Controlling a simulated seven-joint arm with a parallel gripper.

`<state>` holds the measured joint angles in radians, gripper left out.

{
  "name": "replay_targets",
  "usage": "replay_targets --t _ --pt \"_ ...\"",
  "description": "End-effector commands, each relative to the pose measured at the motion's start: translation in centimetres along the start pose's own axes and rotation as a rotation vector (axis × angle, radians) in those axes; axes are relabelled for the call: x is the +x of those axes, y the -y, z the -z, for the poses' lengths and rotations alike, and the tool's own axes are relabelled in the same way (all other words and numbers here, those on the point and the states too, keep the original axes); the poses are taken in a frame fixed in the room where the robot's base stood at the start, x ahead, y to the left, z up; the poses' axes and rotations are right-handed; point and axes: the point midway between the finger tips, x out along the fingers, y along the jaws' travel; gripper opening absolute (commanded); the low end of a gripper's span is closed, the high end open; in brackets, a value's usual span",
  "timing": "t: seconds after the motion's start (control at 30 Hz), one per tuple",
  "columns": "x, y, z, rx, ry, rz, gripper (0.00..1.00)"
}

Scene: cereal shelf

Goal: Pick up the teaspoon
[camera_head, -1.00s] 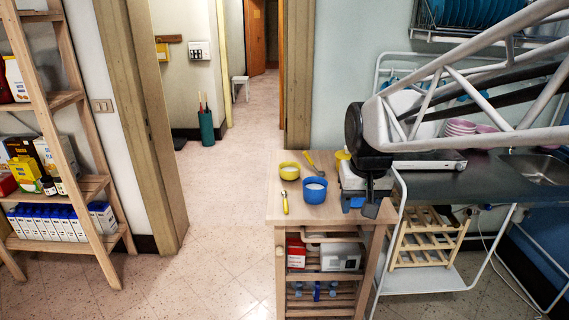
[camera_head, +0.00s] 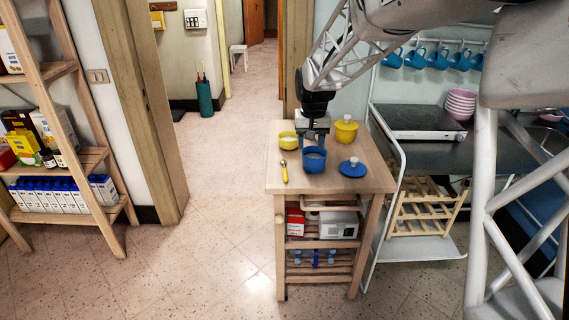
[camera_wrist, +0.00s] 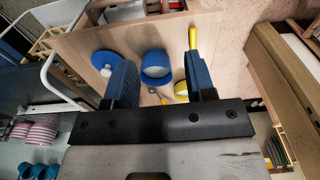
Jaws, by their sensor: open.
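A small spoon with a yellow handle (camera_head: 285,173) lies on the wooden trolley top (camera_head: 335,184), left of a blue bowl (camera_head: 314,160). Its yellow handle (camera_wrist: 192,37) shows beyond the right finger in the wrist view; that finger hides part of it. My gripper (camera_head: 310,137) is open and empty, pointing down above the trolley behind the blue bowl. In the wrist view my two blue fingers (camera_wrist: 158,58) are spread, with the blue bowl (camera_wrist: 155,66) between them. A second utensil (camera_wrist: 164,97) shows partly between the fingers; I cannot tell its shape.
A yellow bowl (camera_head: 288,140) stands left of my gripper, and a lidded yellow pot (camera_head: 345,131) stands right. A blue lid (camera_head: 353,168) lies at the right front. A metal-framed counter (camera_head: 430,149) stands close on the right.

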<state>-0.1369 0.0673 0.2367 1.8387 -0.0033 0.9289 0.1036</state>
Motion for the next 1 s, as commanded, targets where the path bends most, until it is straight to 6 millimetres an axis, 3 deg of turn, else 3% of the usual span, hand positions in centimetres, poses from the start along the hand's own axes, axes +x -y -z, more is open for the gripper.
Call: replay_targets --t 0.2,0.6,0.8,1.0 --pt "3.9 2.0 4.9 -0.008 0.023 -0.001 0.5" --pt "11.7 5.7 12.3 -0.019 0.058 -0.003 0.5" --pt "14.4 6.9 14.2 -0.023 0.068 -0.004 0.5" --pt "15.1 7.2 14.8 -0.024 0.07 -0.004 0.5"
